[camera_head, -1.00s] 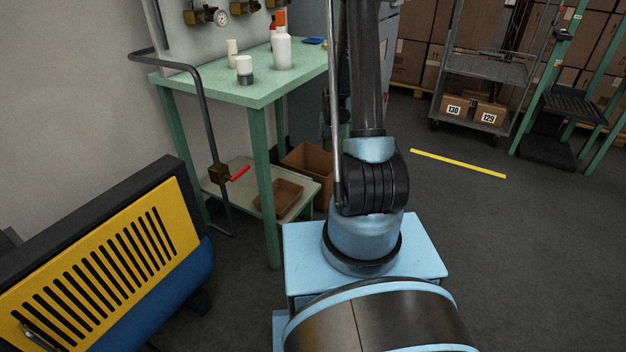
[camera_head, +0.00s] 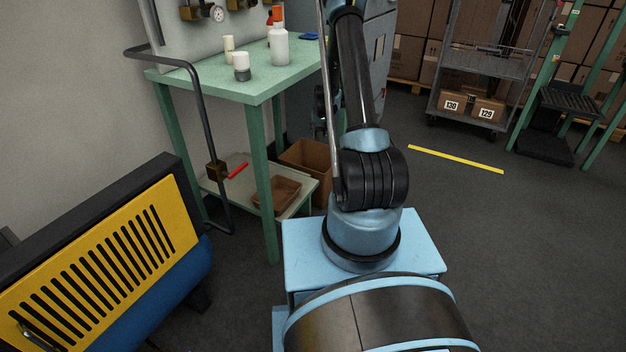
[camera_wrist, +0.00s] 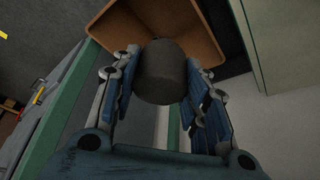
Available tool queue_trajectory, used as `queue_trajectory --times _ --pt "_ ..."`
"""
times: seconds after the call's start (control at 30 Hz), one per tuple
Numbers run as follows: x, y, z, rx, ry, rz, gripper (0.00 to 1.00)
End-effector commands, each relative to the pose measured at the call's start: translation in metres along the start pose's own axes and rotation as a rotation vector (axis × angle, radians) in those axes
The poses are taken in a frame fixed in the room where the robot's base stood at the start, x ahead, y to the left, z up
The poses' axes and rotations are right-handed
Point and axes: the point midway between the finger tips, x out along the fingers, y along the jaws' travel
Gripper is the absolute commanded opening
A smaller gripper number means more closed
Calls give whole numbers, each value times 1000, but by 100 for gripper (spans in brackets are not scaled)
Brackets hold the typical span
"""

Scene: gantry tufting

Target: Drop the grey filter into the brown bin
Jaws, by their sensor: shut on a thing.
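The grey filter (camera_wrist: 163,74) is a dark, short cylinder in the wrist view. My gripper (camera_wrist: 160,78) is shut on it, with blue fingers on both sides. The brown bin (camera_wrist: 112,30) is open and lies just beyond the filter in the wrist view. The filter overlaps the bin's near part in the picture; I cannot tell its height above the bin. In the head view the brown bin (camera_head: 311,158) stands on the floor beside the green table, partly hidden by the table and my arm. My gripper is not clear in the head view.
The green table (camera_head: 262,85) holds white bottles and jars. A shallow brown tray (camera_head: 277,190) sits on its lower shelf. A yellow slatted machine (camera_head: 100,265) is at left. Floor at right is open.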

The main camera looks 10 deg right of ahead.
Motion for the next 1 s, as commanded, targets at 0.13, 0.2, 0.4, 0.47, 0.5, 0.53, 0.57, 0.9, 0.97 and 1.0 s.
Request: queue_trajectory --times 0.13,0.2,0.4,0.47,0.5,0.53,0.57,0.9,0.97,1.0 --pt "42 4 -32 -19 0 -9 12" --pt "60 5 -46 -30 0 -13 12" --pt "107 10 -76 -56 0 -23 12" --pt "118 10 -82 -61 1 -25 12" --pt "124 11 -86 -64 1 -27 12" --pt "127 11 -88 -66 1 -28 12" --pt "130 11 -90 -68 1 -29 12" --pt "150 13 -94 -76 1 -32 12" --pt "155 13 -92 -76 1 -32 12" --pt "158 13 -90 -76 1 -32 12"
